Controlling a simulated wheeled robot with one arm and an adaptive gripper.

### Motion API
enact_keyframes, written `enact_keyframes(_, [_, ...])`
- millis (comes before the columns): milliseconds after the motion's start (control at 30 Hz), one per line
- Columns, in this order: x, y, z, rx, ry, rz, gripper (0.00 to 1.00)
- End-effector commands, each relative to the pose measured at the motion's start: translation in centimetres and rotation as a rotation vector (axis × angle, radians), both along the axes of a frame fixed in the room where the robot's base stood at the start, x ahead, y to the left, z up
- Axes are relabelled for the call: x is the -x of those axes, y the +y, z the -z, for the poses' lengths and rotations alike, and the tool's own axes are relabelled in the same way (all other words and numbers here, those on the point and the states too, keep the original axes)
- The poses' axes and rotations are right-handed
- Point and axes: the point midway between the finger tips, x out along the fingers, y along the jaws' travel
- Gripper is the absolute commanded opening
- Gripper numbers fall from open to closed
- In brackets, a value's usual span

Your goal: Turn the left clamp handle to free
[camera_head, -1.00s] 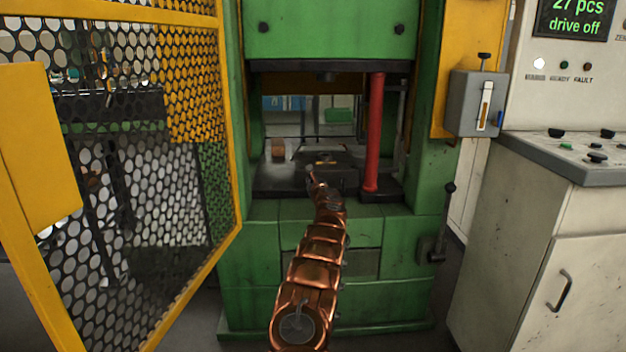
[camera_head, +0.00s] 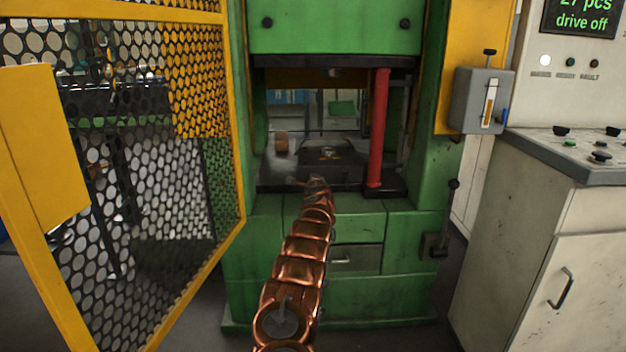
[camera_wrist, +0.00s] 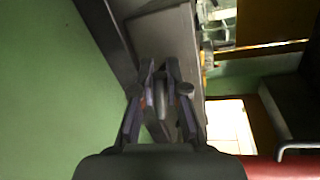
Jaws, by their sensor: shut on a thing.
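The green press has a dark bed (camera_head: 268,177) with a low block (camera_head: 328,152) on it. My copper arm reaches up to the front edge of the bed, where my gripper (camera_head: 316,184) is small and foreshortened. In the wrist view my gripper (camera_wrist: 160,72) has its fingers closed around a slim grey handle (camera_wrist: 160,104), which I take to be the left clamp handle.
A red post (camera_head: 378,130) stands at the right of the press opening. An open yellow mesh guard (camera_head: 140,170) is on the left. A grey lever box (camera_head: 480,100) and a control desk (camera_head: 590,150) are on the right.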

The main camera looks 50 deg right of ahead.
Motion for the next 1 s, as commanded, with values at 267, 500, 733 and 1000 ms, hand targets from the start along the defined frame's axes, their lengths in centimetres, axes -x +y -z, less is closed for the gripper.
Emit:
enact_keyframes(267, [0.2,-0.12,0.47,0.104,0.134,0.004,0.0])
enact_keyframes(500, [0.26,-0.16,0.61,0.148,0.191,0.004,0.0])
enact_keyframes(733, [0.3,-0.2,0.63,0.161,0.206,0.005,0.0])
enact_keyframes(1000, [0.34,-0.23,0.58,0.161,0.205,0.005,0.0])
